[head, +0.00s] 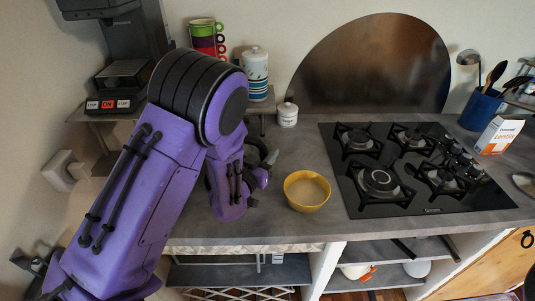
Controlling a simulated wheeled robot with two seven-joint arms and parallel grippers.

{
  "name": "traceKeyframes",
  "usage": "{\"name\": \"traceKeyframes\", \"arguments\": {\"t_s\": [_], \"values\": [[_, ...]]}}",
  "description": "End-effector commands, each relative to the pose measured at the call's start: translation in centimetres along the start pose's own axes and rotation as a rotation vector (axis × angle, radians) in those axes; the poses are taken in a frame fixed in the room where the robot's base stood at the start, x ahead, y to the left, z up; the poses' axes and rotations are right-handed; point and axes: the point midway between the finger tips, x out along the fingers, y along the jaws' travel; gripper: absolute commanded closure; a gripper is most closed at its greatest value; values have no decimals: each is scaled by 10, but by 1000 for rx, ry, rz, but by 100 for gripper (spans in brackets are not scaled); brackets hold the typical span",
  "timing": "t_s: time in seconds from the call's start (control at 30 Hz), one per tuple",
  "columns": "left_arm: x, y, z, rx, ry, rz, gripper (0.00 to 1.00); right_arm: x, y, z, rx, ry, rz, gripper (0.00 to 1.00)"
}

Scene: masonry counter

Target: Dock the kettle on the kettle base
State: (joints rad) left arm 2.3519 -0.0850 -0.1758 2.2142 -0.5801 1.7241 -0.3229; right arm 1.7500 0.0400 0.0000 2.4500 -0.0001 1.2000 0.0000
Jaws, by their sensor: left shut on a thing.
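My left arm comes in from the left and hides much of the counter's left part. My left gripper (262,172) is low over the counter, left of the yellow bowl, and is shut on a dark thing, which seems to be the kettle (256,146). Only a dark curved edge and a small grey tip of it show past my wrist, so I cannot tell whether it touches the counter. I cannot make out the kettle base; my arm may hide it. My right gripper is out of view.
A yellow bowl (307,191) stands close right of my left gripper. A black gas hob (410,165) lies further right. A white lidded jar (287,115), a patterned canister (256,75) and stacked cups (207,38) stand behind. A coffee machine (125,60) is at back left.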

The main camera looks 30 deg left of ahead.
Motion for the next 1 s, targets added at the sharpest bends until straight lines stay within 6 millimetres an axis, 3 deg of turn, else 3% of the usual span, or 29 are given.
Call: {"name": "traceKeyframes", "arguments": {"t_s": [0.4,0.43,0.77,1.0], "values": [[1,0,6,3,5,-1,100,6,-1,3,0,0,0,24],[1,0,5,3,5,-1,62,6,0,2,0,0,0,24],[-3,0,8,-1,-3,0,62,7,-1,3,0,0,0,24],[-24,0,9,0,-2,1,62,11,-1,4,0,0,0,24]]}}
